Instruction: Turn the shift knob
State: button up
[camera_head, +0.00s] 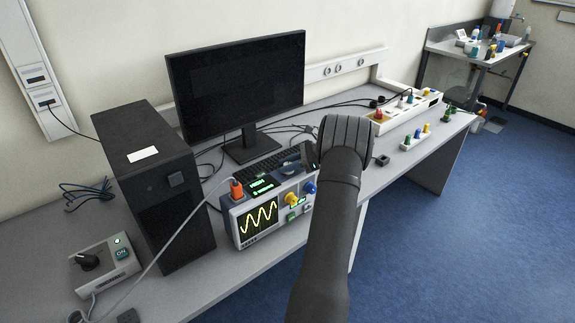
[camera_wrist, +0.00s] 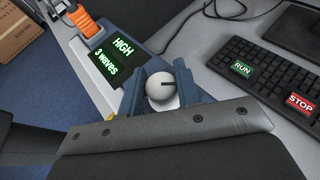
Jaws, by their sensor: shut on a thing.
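The shift knob (camera_wrist: 162,87) is a pale round knob with a short dark mark on its top face. It stands on the top of the oscilloscope (camera_head: 239,223), beside a dark display (camera_wrist: 110,58) reading "HIGH" and "3 WAVES" in green. My gripper (camera_wrist: 160,90) is shut on the knob, one blue-grey finger on each side of it. In the head view my gripper (camera_head: 290,166) is over the top right part of the oscilloscope, and I cannot make out the knob there. The oscilloscope screen (camera_head: 256,220) shows a yellow wave.
An orange plug (camera_head: 237,189) with a grey cable sits at the oscilloscope's left. A keyboard (camera_wrist: 270,75) with RUN and STOP keys lies close by. A monitor (camera_head: 235,85) and a black computer tower (camera_head: 165,215) stand behind and left. A control box (camera_head: 105,268) is far left.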

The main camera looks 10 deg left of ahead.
jog(key=shift+n+g+h, duration=0.9)
jog(key=shift+n+g, duration=1.4)
jog(key=shift+g, duration=0.2)
jog(key=o, duration=0.9)
jog(key=shift+o, duration=0.2)
